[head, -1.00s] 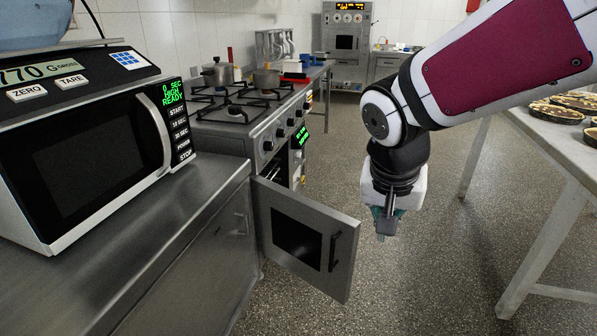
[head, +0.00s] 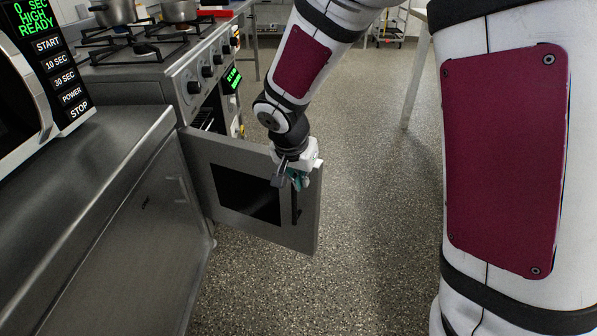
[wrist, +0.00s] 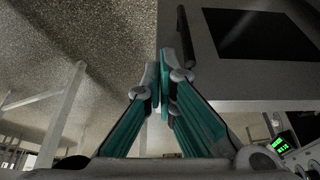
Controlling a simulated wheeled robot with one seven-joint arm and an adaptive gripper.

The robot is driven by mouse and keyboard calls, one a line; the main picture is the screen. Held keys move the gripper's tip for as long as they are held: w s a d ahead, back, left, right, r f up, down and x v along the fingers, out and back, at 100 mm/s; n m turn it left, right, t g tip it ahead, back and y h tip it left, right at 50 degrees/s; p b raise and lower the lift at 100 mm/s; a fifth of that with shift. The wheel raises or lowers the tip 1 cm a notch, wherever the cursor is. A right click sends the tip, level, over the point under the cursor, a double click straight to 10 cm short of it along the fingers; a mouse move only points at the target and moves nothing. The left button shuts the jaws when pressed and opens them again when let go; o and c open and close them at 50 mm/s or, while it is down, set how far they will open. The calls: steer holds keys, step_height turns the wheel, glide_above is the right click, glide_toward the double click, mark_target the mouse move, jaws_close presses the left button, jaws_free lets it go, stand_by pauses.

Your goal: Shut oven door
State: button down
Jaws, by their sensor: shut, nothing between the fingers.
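The oven door (head: 307,228) stands wide open at the front of the stove (head: 130,82), with a dark window (head: 245,196) in a grey metal panel. My gripper (head: 289,182) is shut and empty at the upper part of the door near its free edge, hiding part of the handle (head: 297,208). In the wrist view, the fingers (wrist: 160,78) are together beside the door's edge. The door (wrist: 235,88) fills the upper right there, with the dark handle (wrist: 183,35) beyond the fingertips. I cannot tell whether the fingers touch the door.
A steel counter (head: 105,170) with a microwave (head: 30,100) stands at the left, close to the open door. Pots (head: 115,12) sit on the stove top. The speckled floor (head: 370,230) right of the door is clear. A table leg (head: 413,90) stands farther back.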

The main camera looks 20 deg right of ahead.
mark_target(311, 177)
steer(key=shift+w+d+f+b, duration=0.3)
steer(key=shift+w+d+f, duration=0.6)
steer(key=shift+w+f, duration=0.2)
steer(key=shift+w+d+f+b, duration=0.25)
steer(key=shift+w+d+f, duration=0.7)
steer(key=shift+w, duration=0.1)
